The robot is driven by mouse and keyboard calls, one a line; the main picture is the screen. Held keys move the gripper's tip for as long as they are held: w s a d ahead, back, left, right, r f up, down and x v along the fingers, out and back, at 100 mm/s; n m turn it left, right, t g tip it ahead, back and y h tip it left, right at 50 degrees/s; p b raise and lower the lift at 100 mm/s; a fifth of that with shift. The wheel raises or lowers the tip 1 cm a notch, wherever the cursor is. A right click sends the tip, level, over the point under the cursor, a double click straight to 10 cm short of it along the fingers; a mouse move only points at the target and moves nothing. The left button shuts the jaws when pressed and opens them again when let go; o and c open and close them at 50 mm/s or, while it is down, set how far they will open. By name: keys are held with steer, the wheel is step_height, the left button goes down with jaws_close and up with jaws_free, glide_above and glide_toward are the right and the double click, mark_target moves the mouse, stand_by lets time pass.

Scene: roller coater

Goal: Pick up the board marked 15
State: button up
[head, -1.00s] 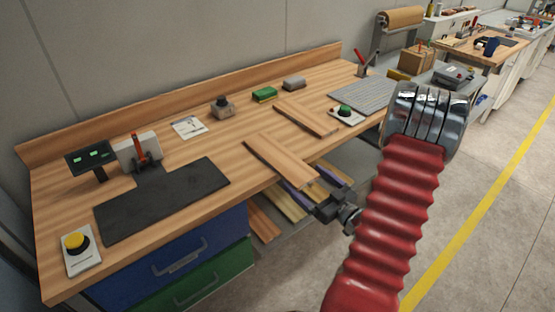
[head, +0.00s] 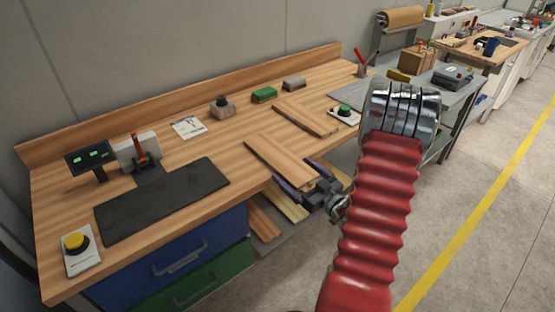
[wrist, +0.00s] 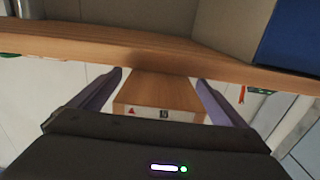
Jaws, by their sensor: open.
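The board marked 15 (wrist: 160,92) shows in the wrist view, its white end label with a red triangle and the number facing me. It lies between the two purple fingers of my gripper (wrist: 160,85), with a gap on each side. In the head view a board (head: 280,163) lies on the bench top with its near end over the front edge. My gripper (head: 305,184) is open at that end, one finger on each side of it. The number cannot be read in the head view.
Another board (head: 306,119) lies farther back on the wooden bench (head: 75,207). A black mat (head: 165,198) and a yellow button (head: 75,242) are at the left. A green button (head: 345,111) is at the right. More boards (head: 264,220) lie on a shelf below.

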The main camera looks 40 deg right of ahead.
steer(key=shift+c, duration=0.3)
steer(key=c, duration=1.4)
steer(key=shift+r, duration=0.2)
steer(key=shift+r, duration=4.85)
